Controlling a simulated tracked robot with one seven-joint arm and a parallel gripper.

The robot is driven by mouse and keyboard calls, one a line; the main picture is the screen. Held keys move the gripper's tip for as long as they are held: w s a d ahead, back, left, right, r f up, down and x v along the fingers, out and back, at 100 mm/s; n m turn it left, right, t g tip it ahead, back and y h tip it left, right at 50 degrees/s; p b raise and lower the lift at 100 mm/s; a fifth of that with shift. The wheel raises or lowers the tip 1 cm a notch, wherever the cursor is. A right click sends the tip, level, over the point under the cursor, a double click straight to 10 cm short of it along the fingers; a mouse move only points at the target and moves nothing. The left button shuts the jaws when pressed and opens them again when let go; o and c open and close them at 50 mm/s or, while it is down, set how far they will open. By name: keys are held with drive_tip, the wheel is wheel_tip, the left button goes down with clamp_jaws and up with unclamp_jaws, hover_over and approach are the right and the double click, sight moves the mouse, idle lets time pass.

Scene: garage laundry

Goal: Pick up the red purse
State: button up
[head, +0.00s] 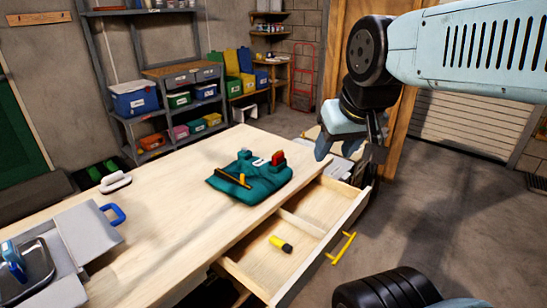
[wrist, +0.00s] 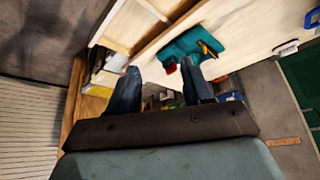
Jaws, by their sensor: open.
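A small red object (head: 278,158), likely the red purse, sits upright at the far right edge of a teal folded cloth or bag (head: 232,184) on the workbench. It also shows as a small red patch in the wrist view (wrist: 171,68), between my fingers in the picture. My gripper (head: 335,154) is beyond and to the right of the teal thing, over the far end of the open drawer in the head view. Its two fingers stand apart with nothing between them, as the wrist view shows (wrist: 160,66). The purse's lower part is hard to make out.
A yellow-and-black tool (head: 236,180) lies on the teal thing. A brush (head: 115,182) and grey box (head: 82,238) stand left. Shelves (head: 165,90) stand behind.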

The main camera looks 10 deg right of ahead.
drive_tip(key=shift+o, duration=0.7)
drive_tip(key=shift+w+a+f, duration=0.15)
drive_tip(key=o, duration=0.6)
drive_tip(key=w+a+f+m+g+y, duration=0.2)
drive_tip(key=w+a+f+m+y, duration=0.1)
drive_tip(key=w+a+m, duration=0.1)
drive_tip(key=shift+a+f+m+y, duration=0.15)
drive_tip(key=shift+f+m+y, duration=0.15)
drive_tip(key=shift+f+m, duration=0.1)
drive_tip(key=m+t+y, duration=0.4)
drive_tip(key=m+t, duration=0.3)
drive_tip(key=m, duration=1.7)
approach(274, 153)
drive_tip(key=d, duration=0.3)
drive_tip(key=x, duration=1.3)
drive_tip(key=shift+w+a+f, duration=0.2)
drive_tip(key=shift+a, duration=0.15)
